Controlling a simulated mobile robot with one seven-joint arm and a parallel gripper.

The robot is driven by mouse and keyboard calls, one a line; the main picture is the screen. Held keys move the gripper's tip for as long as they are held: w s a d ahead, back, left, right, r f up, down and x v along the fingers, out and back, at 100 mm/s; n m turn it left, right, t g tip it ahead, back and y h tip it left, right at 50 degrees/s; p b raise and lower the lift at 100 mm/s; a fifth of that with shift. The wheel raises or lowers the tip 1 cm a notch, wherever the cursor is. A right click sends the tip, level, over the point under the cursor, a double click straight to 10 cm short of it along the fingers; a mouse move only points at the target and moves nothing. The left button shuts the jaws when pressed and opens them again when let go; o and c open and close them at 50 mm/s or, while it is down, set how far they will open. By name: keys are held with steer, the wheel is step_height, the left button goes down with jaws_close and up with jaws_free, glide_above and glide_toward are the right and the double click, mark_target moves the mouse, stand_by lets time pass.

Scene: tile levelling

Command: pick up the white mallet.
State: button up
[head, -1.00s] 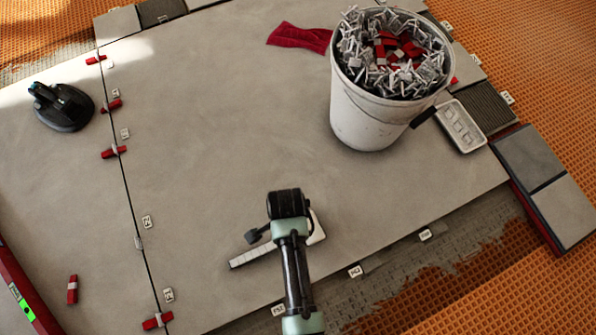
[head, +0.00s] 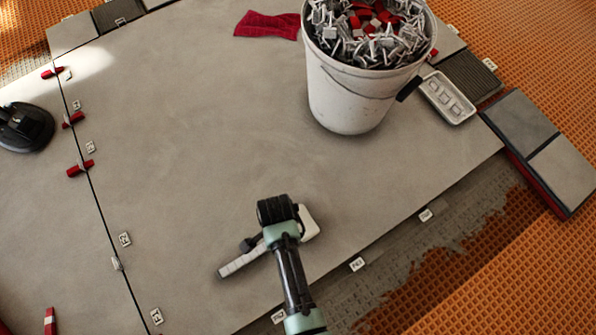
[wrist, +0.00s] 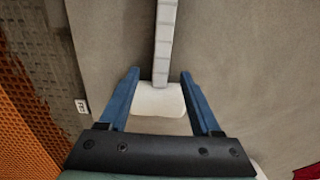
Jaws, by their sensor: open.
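The white mallet (head: 240,263) lies on the large grey tile, its ribbed handle pointing to the lower left in the head view. Its pale head (head: 309,222) shows to the right of my arm's end, which hides its middle. In the wrist view the ribbed handle (wrist: 165,40) runs up the picture, and the white block-shaped head (wrist: 159,100) lies between the two blue fingers. My gripper (wrist: 160,72) is open, with a finger on each side and visible gaps to the mallet. Its height above the tile is hard to tell.
A white bucket (head: 345,100) full of grey clips and red wedges stands at the upper right. A red cloth (head: 267,24), a pale tray (head: 447,97) and a black suction cup (head: 24,127) lie around. Red wedges line the tile joint. The tile's middle is clear.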

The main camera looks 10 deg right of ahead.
step_height(320, 180, down, 4)
steer(key=b, duration=0.4)
steer(key=shift+w+d+f, duration=0.1)
steer(key=shift+f, duration=0.15)
steer(key=shift+r, duration=0.1)
steer(key=shift+c, duration=0.2)
jaws_close()
